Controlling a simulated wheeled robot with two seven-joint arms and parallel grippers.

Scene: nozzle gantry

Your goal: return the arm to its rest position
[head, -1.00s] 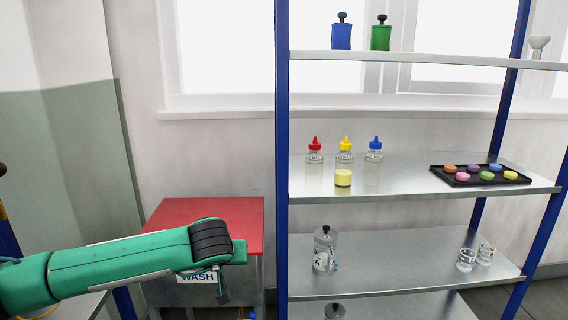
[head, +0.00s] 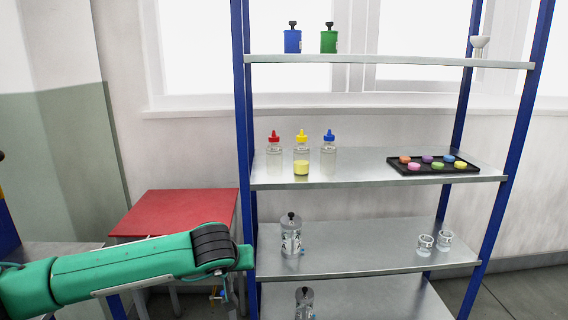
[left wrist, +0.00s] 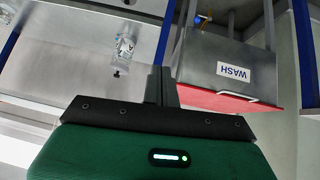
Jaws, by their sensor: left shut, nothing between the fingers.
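My left arm (head: 125,265), green with a black band, reaches in from the left in the head view, in front of the red-topped wash cabinet and the shelf's left post. My left gripper shows as two dark fingers (left wrist: 161,85) in the left wrist view, shut together and empty. In the head view only a small dark part of it shows below the end of the arm. My right arm and gripper are not in view.
A blue-posted shelf rack (head: 380,262) stands right of the arm, holding bottles, a black tray (head: 433,169) of coloured discs and glass cups. The red-topped cabinet (head: 180,208) is behind the arm; its WASH label (left wrist: 233,71) shows in the wrist view. Floor is open at right.

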